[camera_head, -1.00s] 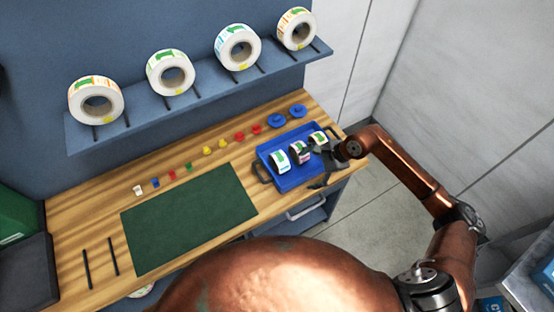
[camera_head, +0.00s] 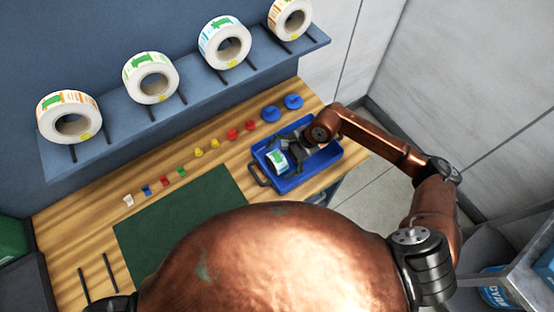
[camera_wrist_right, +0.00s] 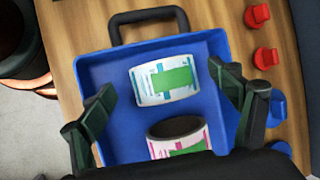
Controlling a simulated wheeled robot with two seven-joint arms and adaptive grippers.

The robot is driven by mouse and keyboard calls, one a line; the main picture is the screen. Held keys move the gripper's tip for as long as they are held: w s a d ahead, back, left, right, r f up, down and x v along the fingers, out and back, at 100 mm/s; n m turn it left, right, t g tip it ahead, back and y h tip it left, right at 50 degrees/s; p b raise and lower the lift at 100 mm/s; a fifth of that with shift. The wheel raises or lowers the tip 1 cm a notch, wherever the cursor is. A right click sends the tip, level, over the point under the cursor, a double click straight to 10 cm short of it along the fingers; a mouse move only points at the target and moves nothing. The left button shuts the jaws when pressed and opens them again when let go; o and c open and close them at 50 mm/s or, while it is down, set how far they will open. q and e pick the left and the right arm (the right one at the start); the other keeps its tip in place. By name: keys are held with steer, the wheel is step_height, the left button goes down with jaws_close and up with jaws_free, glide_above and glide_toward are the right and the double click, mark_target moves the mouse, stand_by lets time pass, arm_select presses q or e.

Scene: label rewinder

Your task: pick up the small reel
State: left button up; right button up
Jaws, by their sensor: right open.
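Small label reels lie in a blue tray (camera_head: 325,158) at the right end of the workbench. A small white reel with a teal and green label (camera_head: 277,161) shows in the head view; it also shows in the right wrist view (camera_wrist_right: 165,82). A second reel with a pink and green label (camera_wrist_right: 180,138) is nearer the wrist camera, partly cut off by my gripper's body. My right gripper (camera_head: 297,155) is over the tray, open and empty. In the right wrist view its fingers (camera_wrist_right: 162,85) stand either side of the teal-labelled reel, apart from it. My left gripper is not in view.
Large label reels (camera_head: 150,77) stand on the blue shelf (camera_head: 200,92) behind. Two blue round parts (camera_head: 271,114) and a row of small coloured pieces (camera_head: 215,144) lie behind the tray. A green mat (camera_head: 190,205) lies left of it. The tray has a dark handle (camera_wrist_right: 150,20).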

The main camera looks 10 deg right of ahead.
steer(key=x, duration=0.4)
steer(key=shift+w+p, duration=0.25)
steer(key=shift+p, duration=0.15)
steer(key=shift+a+f, duration=0.15)
steer(key=shift+f, duration=0.3)
steer(key=shift+c, duration=0.6)
steer(key=c, duration=1.1)
